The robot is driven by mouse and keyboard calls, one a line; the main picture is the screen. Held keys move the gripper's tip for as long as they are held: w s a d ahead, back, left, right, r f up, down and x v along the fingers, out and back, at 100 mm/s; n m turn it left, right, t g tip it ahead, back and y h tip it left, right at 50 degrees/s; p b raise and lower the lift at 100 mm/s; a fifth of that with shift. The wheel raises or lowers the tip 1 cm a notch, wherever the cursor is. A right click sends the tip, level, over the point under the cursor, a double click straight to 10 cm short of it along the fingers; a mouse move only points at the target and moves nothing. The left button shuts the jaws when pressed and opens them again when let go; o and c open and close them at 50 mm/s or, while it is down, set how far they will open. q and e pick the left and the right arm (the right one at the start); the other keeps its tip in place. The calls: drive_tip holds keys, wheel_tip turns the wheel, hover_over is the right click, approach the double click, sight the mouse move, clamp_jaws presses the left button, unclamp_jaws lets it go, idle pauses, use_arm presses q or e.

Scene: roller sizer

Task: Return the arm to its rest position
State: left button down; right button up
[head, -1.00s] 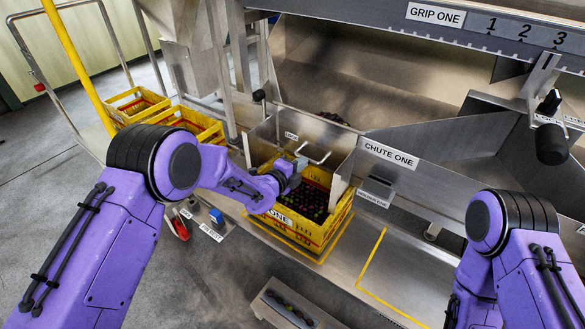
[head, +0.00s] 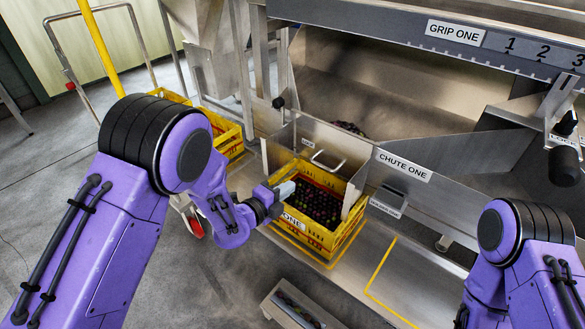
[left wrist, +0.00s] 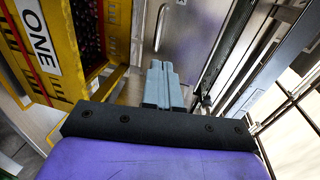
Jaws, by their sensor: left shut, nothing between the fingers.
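My left arm (head: 180,150) is purple with black joints and comes in from the left in the head view. Its gripper (head: 285,189) is at the left edge of the yellow crate marked ONE, shut and empty. In the left wrist view the grey fingers (left wrist: 162,80) lie side by side with nothing between them. The yellow crate (head: 328,240) holds many small dark round fruits and stands under chute one. My right arm (head: 520,245) shows at the lower right; its gripper is out of view.
The steel machine has a CHUTE ONE panel (head: 403,166) and a GRIP ONE rail (head: 454,32). More yellow crates (head: 226,134) stand behind my left arm. A small tray (head: 295,306) lies at the bottom. Grey floor (head: 205,290) is open below the left forearm.

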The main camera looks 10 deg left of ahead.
use_arm(q)
drive_tip(key=s+a+f+n+g+y, duration=0.3)
drive_tip(key=s+a+f+n+y, duration=0.7)
drive_tip(key=n, duration=1.2)
drive_tip(key=s+a+f+n+g, duration=0.2)
drive_tip(key=s+a+f+n, duration=0.15)
drive_tip(key=s, duration=0.55)
drive_tip(key=s+a+f+n+g+y, duration=0.1)
drive_tip(key=s+a+f+n+g, duration=0.2)
drive_tip(key=s, duration=0.5)
drive_tip(key=s+a+f+n+g, duration=0.2)
drive_tip(key=s+f, duration=0.3)
drive_tip(key=s, duration=0.4)
wheel_tip(320, 180, up, 17)
drive_tip(key=s+p, duration=0.1)
drive_tip(key=p, duration=1.7)
drive_tip(key=shift+r+g, duration=0.2)
drive_tip(key=shift+g, duration=0.2)
